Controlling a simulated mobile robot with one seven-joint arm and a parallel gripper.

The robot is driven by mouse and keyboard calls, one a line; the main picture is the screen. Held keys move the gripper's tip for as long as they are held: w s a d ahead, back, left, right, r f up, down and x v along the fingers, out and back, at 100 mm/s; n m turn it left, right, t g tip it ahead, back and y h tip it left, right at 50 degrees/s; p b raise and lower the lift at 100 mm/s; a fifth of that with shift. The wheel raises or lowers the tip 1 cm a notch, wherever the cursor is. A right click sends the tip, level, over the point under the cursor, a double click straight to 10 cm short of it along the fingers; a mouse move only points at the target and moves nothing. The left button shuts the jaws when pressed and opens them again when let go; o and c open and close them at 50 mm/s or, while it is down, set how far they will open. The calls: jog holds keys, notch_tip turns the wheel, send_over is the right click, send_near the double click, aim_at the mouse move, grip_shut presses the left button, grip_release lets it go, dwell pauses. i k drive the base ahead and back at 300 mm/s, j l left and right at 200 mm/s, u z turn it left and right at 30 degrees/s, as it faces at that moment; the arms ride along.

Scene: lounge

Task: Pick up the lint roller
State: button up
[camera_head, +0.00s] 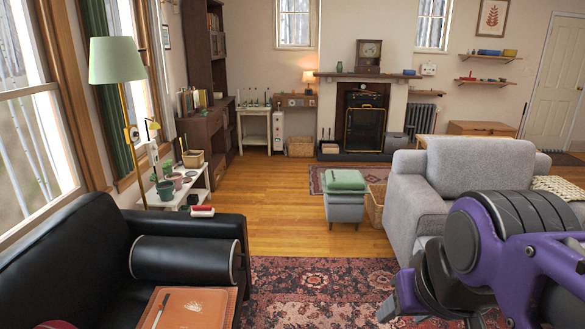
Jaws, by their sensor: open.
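A small red and white roll-shaped thing (202,211), which looks like the lint roller, lies at the far end of the black sofa, by the low white table. It is small in the view, and I cannot tell exactly what it rests on. My gripper (410,301) is at the lower right, over the patterned rug and in front of the grey sofa. It is open, and I see nothing held in it. It is well apart from the red and white thing. Part of the gripper is hidden by my purple and black arm or cut off by the frame.
The black sofa (80,262) fills the lower left, with an orange-brown board (190,309) in front. The white table (188,189) holds several pots. A grey ottoman (344,207) and grey sofa (405,199) stand right. The rug (310,290) and wooden floor (280,205) between are clear.

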aim_at(199, 211)
jog(key=i+z, duration=0.1)
jog(key=i, duration=0.7)
jog(key=i+j, duration=0.1)
jog(key=i, duration=0.65)
jog(key=i+z, duration=0.15)
jog(key=i, duration=0.65)
jog(key=i+z, duration=0.15)
jog(key=i, duration=0.95)
jog(key=i+u, duration=0.1)
jog(key=u, duration=1.55)
jog(key=k+u, duration=0.1)
jog(key=u, duration=0.7)
jog(key=k+u, duration=0.1)
jog(key=u, duration=0.35)
jog(key=i+l+u, duration=0.35)
